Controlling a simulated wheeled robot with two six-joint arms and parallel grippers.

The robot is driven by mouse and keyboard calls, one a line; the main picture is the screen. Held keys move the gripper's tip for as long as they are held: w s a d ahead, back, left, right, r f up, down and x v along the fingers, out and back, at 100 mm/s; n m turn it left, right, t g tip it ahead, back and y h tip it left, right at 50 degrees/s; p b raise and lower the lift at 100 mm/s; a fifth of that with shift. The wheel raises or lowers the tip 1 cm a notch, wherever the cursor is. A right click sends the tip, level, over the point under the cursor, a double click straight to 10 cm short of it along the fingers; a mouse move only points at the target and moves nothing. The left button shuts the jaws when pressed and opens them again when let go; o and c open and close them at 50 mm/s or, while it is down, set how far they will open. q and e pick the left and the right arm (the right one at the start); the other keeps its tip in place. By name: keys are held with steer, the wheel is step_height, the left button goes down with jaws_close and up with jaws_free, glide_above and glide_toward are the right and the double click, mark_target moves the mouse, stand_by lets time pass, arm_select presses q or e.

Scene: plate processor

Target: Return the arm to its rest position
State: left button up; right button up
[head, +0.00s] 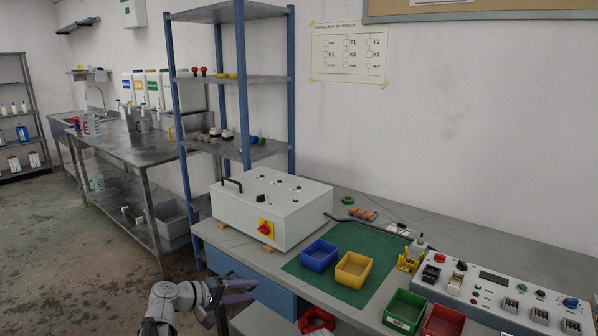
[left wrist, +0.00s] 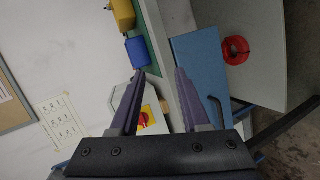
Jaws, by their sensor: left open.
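My left gripper (head: 236,288) is in the lower left of the head view, in front of the workbench and near its blue drawer front. In the left wrist view its two purple fingers (left wrist: 158,88) are spread apart with nothing between them. The gripper is open and empty, and apart from the bench objects. My right gripper is in neither view.
The bench holds a white control box (head: 270,208), a blue bin (head: 319,256), a yellow bin (head: 353,270), a green bin (head: 404,312), a red bin (head: 443,323) and a button panel (head: 500,298). A blue drawer (head: 250,283) is below. Open floor (head: 60,250) lies left.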

arm_select(q)
steer(key=s+d+f+m+g+y+p, duration=0.2)
steer(key=s+d+m+g+y+p, duration=0.45)
steer(key=s+d, duration=0.65)
steer(key=s+a+r+m+g+y+p, duration=0.1)
steer(key=s+a+y+p, duration=0.1)
steer(key=s, duration=0.3)
steer(key=s+a+r+m+g+y+p, duration=0.1)
steer(key=s+a+r+m+y+p, duration=0.1)
steer(key=s+y+p, duration=0.2)
steer(key=s+p, duration=0.1)
steer(key=s, duration=0.1)
steer(key=shift+s+a, duration=0.25)
steer(key=shift+s, duration=0.05)
